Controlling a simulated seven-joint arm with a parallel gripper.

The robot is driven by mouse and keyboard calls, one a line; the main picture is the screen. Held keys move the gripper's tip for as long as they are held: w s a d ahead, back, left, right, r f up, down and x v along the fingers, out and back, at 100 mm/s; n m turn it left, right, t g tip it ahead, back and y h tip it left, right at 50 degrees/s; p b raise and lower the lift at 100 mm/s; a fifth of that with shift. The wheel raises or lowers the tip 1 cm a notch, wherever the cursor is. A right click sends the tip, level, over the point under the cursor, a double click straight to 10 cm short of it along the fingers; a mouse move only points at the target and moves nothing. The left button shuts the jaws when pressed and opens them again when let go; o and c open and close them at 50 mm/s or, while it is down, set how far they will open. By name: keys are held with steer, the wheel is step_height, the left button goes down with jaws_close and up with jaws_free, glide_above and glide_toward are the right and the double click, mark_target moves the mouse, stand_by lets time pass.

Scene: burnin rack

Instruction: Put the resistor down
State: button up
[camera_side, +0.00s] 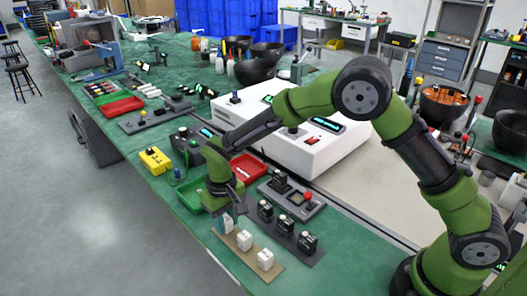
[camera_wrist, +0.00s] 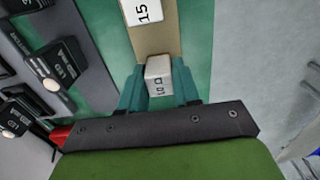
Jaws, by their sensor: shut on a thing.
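A white block-shaped resistor (camera_wrist: 158,75) with dark lettering sits between the two teal fingers of my gripper (camera_wrist: 160,88) in the wrist view. The fingers are shut on its sides. It is over the end of a tan strip (camera_wrist: 156,43); I cannot tell whether it touches the strip. In the side view my gripper (camera_side: 224,224) points down at the far end of the tan strip (camera_side: 278,270), and its fingers largely hide the held resistor. Two more white resistors (camera_side: 245,240) (camera_side: 265,259) stand on the strip; one, marked 15, shows in the wrist view (camera_wrist: 141,11).
A grey strip with several black modules (camera_side: 284,225) runs beside the tan strip. A green tray (camera_side: 188,195), a red tray (camera_side: 246,168) and a yellow box (camera_side: 155,160) are nearby. A white instrument (camera_side: 300,150) stands behind. The green table's front edge is close to the tan strip.

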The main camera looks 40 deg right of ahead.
mark_target(226, 218)
step_height(226, 218, up, 9)
steer(key=shift+f, duration=0.15)
steer(key=s+d+r+m, duration=0.1)
steer(key=s+d+r, duration=0.1)
steer(key=d, duration=0.7)
steer(key=s+d+r+m, duration=0.1)
steer(key=d+r, duration=0.1)
steer(key=d, duration=0.8)
steer(key=f, duration=0.3)
steer(key=s+d+f+n, duration=0.1)
steer(key=f, duration=0.3)
steer(key=s+f+n, duration=0.1)
steer(key=f, duration=0.3)
steer(key=shift+s+d, duration=0.25)
steer(key=shift+f, duration=0.15)
steer(key=o, duration=1)
steer(key=shift+o, duration=0.2)
